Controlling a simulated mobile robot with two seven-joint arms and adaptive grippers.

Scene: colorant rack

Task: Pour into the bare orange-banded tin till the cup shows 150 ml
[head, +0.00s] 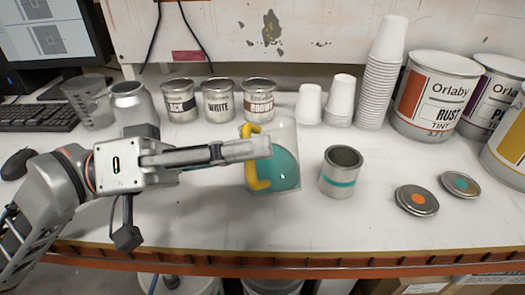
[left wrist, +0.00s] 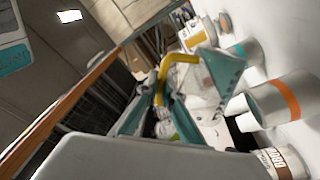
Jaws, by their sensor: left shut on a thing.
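My left gripper (head: 262,148) is shut on the yellow handle (head: 247,131) of a clear cup (head: 286,131) holding teal liquid (head: 285,170). The cup is over the middle of the bench; its scale is unreadable, and I cannot tell whether it touches the bench. The yellow handle also shows in the left wrist view (left wrist: 163,75). An open teal-banded tin (head: 341,180) stands right of the cup. My right gripper is not in view.
Lids with an orange dot (head: 416,200) and a teal dot (head: 461,185) lie at right. Black (head: 180,101), white (head: 218,103) and brown (head: 259,100) tins stand behind, beside paper cups (head: 378,88). Large paint cans (head: 435,97) fill the right back. The front edge is clear.

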